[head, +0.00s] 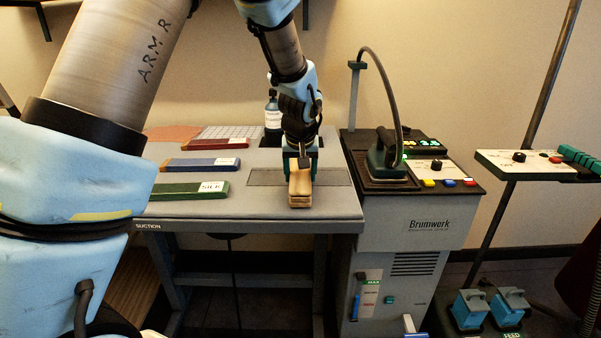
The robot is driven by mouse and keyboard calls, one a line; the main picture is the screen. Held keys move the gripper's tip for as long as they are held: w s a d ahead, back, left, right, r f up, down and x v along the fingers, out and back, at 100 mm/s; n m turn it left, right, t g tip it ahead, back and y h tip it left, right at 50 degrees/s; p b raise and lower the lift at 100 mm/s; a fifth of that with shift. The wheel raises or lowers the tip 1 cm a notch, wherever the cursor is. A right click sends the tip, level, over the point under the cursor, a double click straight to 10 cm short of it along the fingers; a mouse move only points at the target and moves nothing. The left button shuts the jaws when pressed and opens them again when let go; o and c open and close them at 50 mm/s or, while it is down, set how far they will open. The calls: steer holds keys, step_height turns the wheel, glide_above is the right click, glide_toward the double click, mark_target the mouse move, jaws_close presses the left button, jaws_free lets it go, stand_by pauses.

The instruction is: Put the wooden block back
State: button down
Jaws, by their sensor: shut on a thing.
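The wooden block (300,189) is light brown, with a dark line along its side. It is in the right part of the grey table, near the front edge. My gripper (300,168) points down from above and is shut on the rear part of the block. The block's front end sticks out towards me. I cannot tell whether the block touches the table top. A dark outlined rectangle (335,177) is marked on the table around and right of the block.
Red (216,144), blue (186,164) and green (175,190) labelled bars lie on the grey table (250,207) at left. A dark bottle (272,118) stands behind. An iron (386,157) rests on the Brumwerk unit (420,240) at right. A control panel (530,163) stands farther right.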

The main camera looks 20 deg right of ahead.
steer(key=shift+f, duration=0.15)
steer(key=shift+c, duration=0.2)
jaws_free()
steer(key=shift+r, duration=0.25)
steer(key=b+v, duration=0.2)
steer(key=v, duration=0.9)
steer(key=shift+r, duration=0.35)
